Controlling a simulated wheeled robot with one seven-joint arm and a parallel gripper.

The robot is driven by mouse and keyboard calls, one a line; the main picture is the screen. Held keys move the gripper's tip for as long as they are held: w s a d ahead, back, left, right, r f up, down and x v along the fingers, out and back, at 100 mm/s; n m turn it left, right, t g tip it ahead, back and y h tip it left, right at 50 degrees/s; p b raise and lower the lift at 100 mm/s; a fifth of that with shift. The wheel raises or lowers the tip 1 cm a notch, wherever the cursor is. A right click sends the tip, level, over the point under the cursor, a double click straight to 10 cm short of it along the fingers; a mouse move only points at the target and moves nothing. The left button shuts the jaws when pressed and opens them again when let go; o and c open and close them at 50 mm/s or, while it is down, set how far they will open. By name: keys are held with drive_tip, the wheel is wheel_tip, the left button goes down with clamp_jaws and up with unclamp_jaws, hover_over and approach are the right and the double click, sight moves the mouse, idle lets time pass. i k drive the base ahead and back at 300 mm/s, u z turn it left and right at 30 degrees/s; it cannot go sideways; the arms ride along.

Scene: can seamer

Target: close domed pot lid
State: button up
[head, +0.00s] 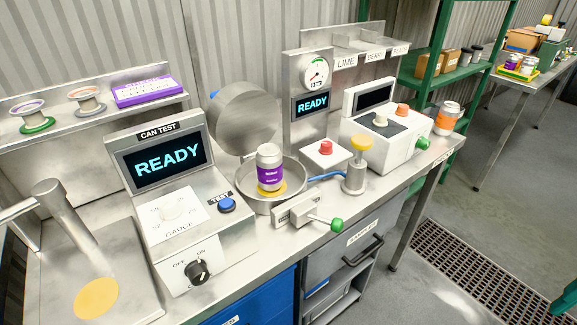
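The grey domed pot lid (247,122) stands raised and tilted back behind the round metal pot (298,199), with its dome side seen at the left rear. The pot is open on the counter. A silver can with a purple label (270,168) stands upright inside it on a yellow disc. A small blue part (213,94) shows at the lid's upper left edge. The lid's hinge is not clearly visible. My gripper is not in view.
A metal box with a green-knobbed lever (337,224) sits in front of the pot. The CAN TEST unit (168,165) is to its left. A red-button box (325,150) and a yellow-topped post (360,146) stand to its right.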

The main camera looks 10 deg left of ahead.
sight(243, 117)
drive_tip(key=u, duration=2.1)
drive_tip(key=k, duration=1.05)
drive_tip(key=z, duration=0.45)
drive_tip(key=i, duration=1)
